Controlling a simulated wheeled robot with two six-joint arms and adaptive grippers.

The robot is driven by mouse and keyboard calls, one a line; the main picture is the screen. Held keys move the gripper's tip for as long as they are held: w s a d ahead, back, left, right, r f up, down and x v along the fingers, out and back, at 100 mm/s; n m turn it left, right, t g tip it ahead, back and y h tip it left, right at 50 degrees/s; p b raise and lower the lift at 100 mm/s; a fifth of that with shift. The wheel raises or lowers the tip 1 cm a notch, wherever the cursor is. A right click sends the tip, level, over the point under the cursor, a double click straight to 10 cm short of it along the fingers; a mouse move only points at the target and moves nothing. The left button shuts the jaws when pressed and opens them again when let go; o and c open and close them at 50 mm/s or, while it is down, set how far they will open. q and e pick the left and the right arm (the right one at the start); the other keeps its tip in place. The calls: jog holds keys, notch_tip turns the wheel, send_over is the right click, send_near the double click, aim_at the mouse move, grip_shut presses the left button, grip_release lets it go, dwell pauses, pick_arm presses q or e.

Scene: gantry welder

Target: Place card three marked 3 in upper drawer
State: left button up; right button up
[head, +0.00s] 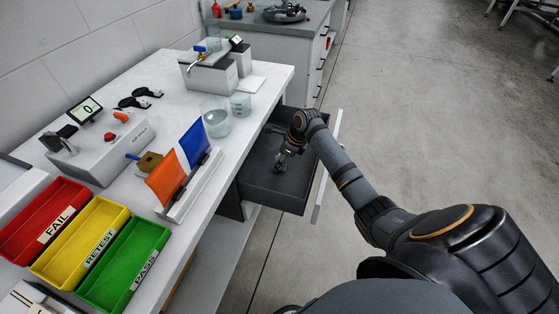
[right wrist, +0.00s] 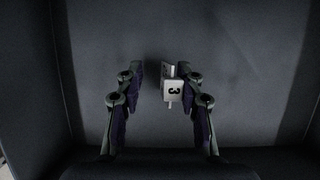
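The drawer (head: 262,185) under the white bench is pulled out, and its dark interior shows. My right gripper (head: 283,158) reaches down inside it. In the right wrist view, the fingers of my right gripper (right wrist: 159,76) are apart, with a clear gap beside the left finger. A small white card marked 3 (right wrist: 173,91) is between the fingers, close beside the right finger, over the dark drawer floor. I cannot tell whether it touches that finger or the floor. In the head view the card is too small to make out. My left gripper is not in view.
Red (head: 42,215), yellow (head: 80,240) and green (head: 125,262) trays sit at the bench's front left. An orange and blue file holder (head: 190,190) and a clear beaker (head: 215,118) stand near the drawer. The drawer's pale front (head: 325,175) stands right of the gripper.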

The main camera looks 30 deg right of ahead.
aim_at(284, 169)
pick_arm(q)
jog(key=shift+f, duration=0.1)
pick_arm(e)
jog(key=p+v, duration=0.1)
jog(key=v, duration=0.3)
jog(key=shift+d+r, duration=0.1)
jog(key=shift+r, duration=0.25)
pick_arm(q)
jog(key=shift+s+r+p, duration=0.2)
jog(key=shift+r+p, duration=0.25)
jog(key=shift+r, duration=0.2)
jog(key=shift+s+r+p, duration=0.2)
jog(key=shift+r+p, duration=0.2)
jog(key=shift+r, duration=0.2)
pick_arm(e)
jog(key=v, duration=0.7)
jog(key=shift+r, duration=0.2)
jog(key=shift+s+d, duration=0.1)
